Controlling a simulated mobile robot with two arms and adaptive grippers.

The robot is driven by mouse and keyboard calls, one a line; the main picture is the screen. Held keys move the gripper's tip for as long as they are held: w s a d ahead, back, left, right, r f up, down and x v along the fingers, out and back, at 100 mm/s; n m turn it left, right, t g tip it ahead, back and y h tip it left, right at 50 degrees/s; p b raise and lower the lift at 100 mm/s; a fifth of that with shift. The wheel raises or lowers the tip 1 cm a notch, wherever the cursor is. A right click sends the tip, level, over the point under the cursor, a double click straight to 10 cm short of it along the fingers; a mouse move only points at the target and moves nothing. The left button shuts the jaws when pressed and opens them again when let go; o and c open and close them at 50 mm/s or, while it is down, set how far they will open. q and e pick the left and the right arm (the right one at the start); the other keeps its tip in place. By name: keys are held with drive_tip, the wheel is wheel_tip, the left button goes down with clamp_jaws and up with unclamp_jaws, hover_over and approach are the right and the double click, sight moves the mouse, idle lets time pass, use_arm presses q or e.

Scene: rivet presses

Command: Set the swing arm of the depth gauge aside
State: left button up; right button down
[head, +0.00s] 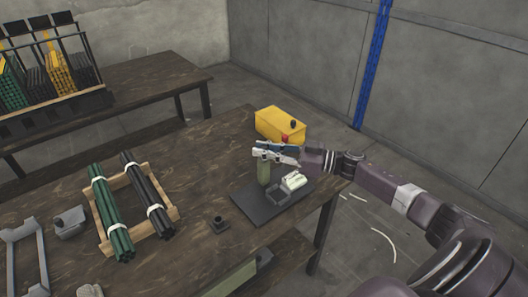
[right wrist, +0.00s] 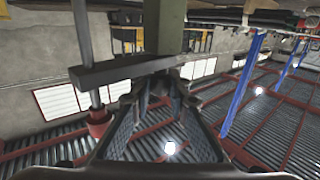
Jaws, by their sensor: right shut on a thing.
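The depth gauge has an upright green post (head: 264,172) at the table's right end; the post also shows in the right wrist view (right wrist: 165,22). The swing arm is a dark flat bar (right wrist: 112,71) crossing at the post, with a thin rod and a red knob (right wrist: 98,121) at its outer end. The red knob (head: 284,138) also shows in the head view. My right gripper (head: 272,155) is at the top of the post, its fingers (right wrist: 160,92) closed in at the bar. Their exact contact is partly hidden. My left gripper is out of view.
A dark base plate (head: 250,207) carries a small dark tray (head: 278,195) and a pale part (head: 294,180). A yellow box (head: 280,127) stands behind. A wooden rack (head: 170,212) holds green and black rods. Bare tabletop lies left of the plate, around a small black piece (head: 220,224).

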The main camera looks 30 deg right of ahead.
drive_tip(key=shift+f, duration=0.1)
drive_tip(key=c, duration=2.1)
unclamp_jaws()
drive_tip(key=v, duration=1.2)
drive_tip(key=shift+d, duration=0.1)
